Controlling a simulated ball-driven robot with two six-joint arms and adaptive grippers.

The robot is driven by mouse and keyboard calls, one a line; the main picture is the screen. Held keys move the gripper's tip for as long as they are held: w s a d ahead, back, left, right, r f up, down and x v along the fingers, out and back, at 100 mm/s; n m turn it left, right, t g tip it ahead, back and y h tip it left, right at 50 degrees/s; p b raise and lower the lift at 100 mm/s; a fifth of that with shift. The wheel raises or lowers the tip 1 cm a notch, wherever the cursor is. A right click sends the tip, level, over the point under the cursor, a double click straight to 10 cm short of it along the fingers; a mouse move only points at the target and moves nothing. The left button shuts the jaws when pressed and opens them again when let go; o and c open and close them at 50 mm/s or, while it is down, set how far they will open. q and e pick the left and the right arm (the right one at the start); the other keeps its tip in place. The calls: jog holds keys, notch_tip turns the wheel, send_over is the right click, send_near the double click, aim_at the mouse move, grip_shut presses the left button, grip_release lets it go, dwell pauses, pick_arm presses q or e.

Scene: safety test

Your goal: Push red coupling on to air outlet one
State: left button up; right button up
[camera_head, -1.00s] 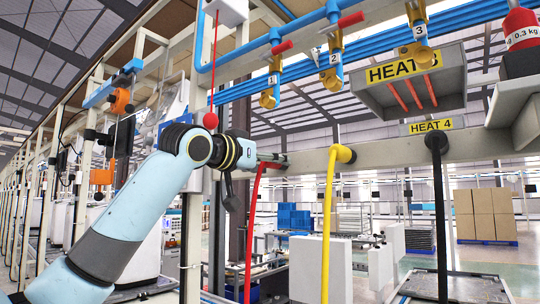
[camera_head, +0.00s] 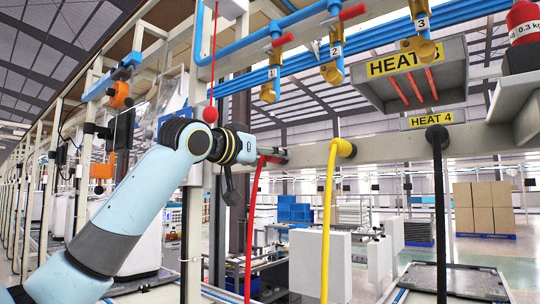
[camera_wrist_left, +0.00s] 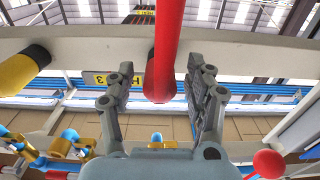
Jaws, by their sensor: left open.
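The red coupling (camera_head: 269,159) is at the top of the red hose, by the beige rail. My left gripper (camera_head: 274,153) is at the coupling, level with the rail. In the left wrist view the coupling (camera_wrist_left: 160,88) lies between the two open fingers of my left gripper (camera_wrist_left: 160,72), with a visible gap on each side. Air outlet one (camera_head: 268,89) is the brass fitting under label 1, above the gripper, with a red lever. Its opening faces down and looks empty. My right gripper is not in view.
Outlets two (camera_head: 332,70) and three (camera_head: 425,46) hang to the right. A yellow hose (camera_head: 328,220) and a black hose (camera_head: 440,210) hang from the rail. A red ball on a cord (camera_head: 210,114) hangs just left of the gripper. A HEAT tray (camera_head: 447,92) stands right.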

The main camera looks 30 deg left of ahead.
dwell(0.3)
pick_arm(q)
jog(key=shift+p, duration=0.3)
grip_shut()
dwell(0.4)
